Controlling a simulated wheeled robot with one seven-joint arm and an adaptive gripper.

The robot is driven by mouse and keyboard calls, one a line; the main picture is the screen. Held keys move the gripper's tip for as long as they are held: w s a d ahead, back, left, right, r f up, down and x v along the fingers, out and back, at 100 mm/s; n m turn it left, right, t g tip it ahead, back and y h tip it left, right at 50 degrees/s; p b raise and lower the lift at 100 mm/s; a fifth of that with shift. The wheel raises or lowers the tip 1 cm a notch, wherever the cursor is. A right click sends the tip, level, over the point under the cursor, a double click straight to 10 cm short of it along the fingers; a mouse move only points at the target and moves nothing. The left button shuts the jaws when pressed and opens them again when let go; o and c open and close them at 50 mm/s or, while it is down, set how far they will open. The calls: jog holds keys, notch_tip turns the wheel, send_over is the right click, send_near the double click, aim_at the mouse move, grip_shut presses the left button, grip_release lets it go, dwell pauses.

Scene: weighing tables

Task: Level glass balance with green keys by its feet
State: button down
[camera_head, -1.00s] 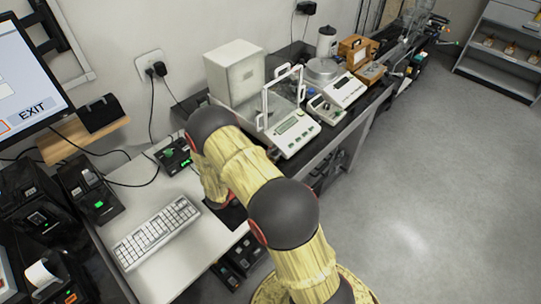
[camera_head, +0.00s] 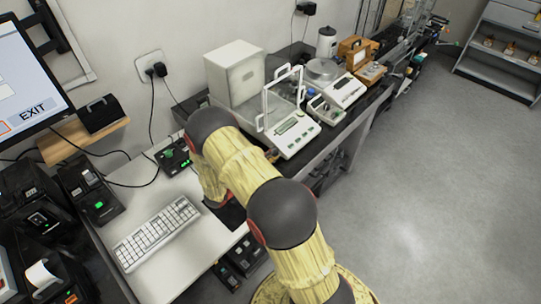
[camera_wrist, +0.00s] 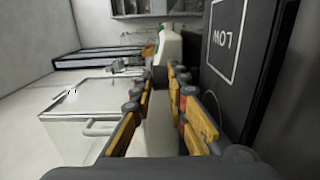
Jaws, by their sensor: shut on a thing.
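The glass balance with green keys (camera_head: 292,136) stands on the dark bench in the head view, a white body with a glass shield in a white frame (camera_head: 284,92) behind its panel. My arm hides its near left side and most of my gripper there. In the wrist view my gripper (camera_wrist: 160,80) has its yellow-padded fingers closed about a small dark piece at the end of a pale body. This looks like a foot at the balance's edge, but I cannot tell for sure. The balance's level bubble is not discernible.
A white box (camera_head: 235,72) stands behind the balance. Another balance with a round pan (camera_head: 343,90) and a wooden case (camera_head: 354,50) are farther along the bench. A keyboard (camera_head: 157,233) lies on the near table. A dark panel marked LOW (camera_wrist: 230,45) is close on the right in the wrist view.

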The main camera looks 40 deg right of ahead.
jog(key=shift+w+m+g+p, duration=0.2)
jog(key=shift+m+g, duration=0.45)
jog(key=shift+g, duration=0.4)
jog(key=shift+w+m+g+p, duration=0.15)
jog(key=shift+m+g, duration=0.5)
jog(key=shift+g, duration=0.4)
jog(key=shift+s, duration=0.1)
jog(key=c, duration=1.7)
grip_release()
jog(key=shift+c, duration=0.2)
jog(key=w+a, duration=0.2)
jog(key=a, duration=1)
jog(key=shift+w, duration=0.1)
